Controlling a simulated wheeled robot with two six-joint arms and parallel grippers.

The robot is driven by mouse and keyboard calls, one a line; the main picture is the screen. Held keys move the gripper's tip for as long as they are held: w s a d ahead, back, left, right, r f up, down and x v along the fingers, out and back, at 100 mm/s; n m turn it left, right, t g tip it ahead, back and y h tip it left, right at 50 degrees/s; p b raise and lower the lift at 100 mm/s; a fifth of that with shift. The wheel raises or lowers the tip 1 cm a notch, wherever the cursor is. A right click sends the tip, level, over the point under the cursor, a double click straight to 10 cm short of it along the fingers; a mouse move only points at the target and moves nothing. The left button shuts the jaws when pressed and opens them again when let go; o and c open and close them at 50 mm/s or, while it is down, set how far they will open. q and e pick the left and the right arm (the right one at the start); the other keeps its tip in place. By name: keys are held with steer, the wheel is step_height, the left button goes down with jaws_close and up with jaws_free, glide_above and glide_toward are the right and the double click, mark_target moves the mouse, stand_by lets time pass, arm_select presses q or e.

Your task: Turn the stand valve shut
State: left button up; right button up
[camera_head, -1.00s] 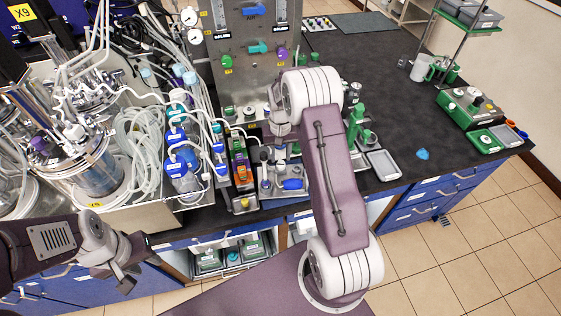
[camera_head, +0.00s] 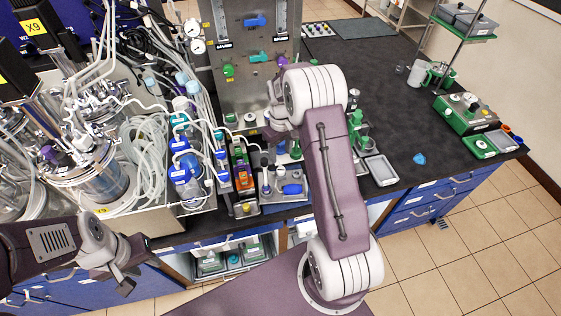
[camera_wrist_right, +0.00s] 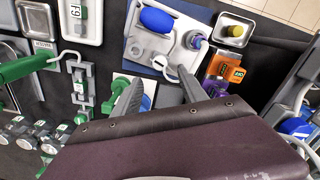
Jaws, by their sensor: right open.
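A blue handle (camera_head: 292,189) lies on a light plate near the front edge of the bench. It also shows in the right wrist view (camera_wrist_right: 157,20), on a white and blue base beyond my fingers. I take this for the stand valve, but its label is not readable. My right gripper (camera_wrist_right: 158,88) is open, its two fingers apart and pointing toward the base. A blue part (camera_wrist_right: 147,103) shows partly between the fingers, mostly hidden. In the head view my right arm covers part of this area. My left gripper (camera_head: 125,280) hangs at the front left, away from the valve; its jaw state is unclear.
An orange and black unit (camera_head: 243,177) stands left of the plate. Blue-capped bottles and glass vessels with hoses (camera_head: 92,165) crowd the left. A grey tray (camera_head: 381,170) lies right of my arm. The bench top (camera_head: 400,110) is largely clear at the right.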

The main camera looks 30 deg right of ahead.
mark_target(281, 170)
step_height(281, 170, down, 9)
steer(key=shift+f+p, duration=0.15)
steer(key=shift+p, duration=0.75)
jaws_close()
